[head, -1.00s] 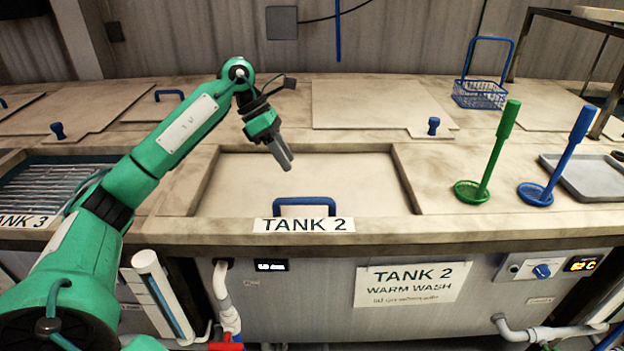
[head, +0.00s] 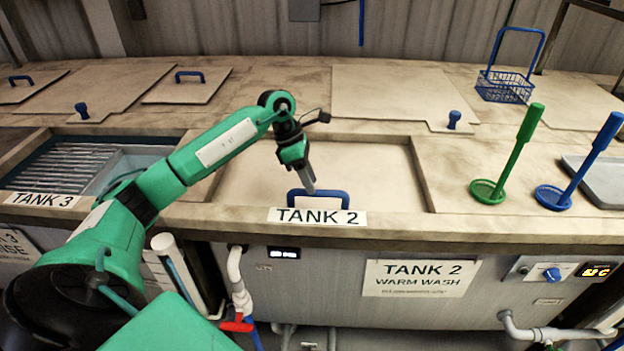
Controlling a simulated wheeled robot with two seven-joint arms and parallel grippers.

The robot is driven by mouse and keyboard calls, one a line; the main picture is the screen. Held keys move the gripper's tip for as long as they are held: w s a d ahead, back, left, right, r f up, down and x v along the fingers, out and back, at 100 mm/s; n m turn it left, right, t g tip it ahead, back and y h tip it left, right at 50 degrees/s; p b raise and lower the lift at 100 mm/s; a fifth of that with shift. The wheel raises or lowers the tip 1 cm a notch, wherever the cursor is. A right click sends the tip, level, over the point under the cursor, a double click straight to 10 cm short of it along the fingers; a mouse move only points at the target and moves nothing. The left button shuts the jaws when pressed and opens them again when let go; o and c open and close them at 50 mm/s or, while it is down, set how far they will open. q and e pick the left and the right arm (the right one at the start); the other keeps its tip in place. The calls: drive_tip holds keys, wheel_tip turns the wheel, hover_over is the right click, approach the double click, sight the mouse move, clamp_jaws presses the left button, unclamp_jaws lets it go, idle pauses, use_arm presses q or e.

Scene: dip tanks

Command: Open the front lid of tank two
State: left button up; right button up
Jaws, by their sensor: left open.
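The front lid of tank two (head: 370,165) is a pale panel lying shut in a recess in the counter, behind the TANK 2 label (head: 317,217). Its blue bar handle (head: 341,194) stands at the lid's front edge. My left gripper (head: 311,190) is open and empty, pointing down over the left part of the handle. The fingers overlap the handle in the picture; I cannot tell whether they touch it. My right gripper is not in view.
A green strainer (head: 487,190) and a blue strainer (head: 553,197) stand upright on the counter at right. A blue wire basket (head: 505,86) is behind them. Tank three (head: 130,160) at left is open, showing water and a rack. A rear lid (head: 400,92) lies behind.

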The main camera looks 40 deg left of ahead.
use_arm(q)
drive_tip(key=shift+x, duration=0.9)
drive_tip(key=shift+d+f, duration=0.1)
drive_tip(key=shift+f, duration=0.1)
clamp_jaws()
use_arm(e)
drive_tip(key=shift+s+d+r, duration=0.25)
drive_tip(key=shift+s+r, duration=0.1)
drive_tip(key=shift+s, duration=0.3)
use_arm(q)
drive_tip(key=shift+w, duration=0.1)
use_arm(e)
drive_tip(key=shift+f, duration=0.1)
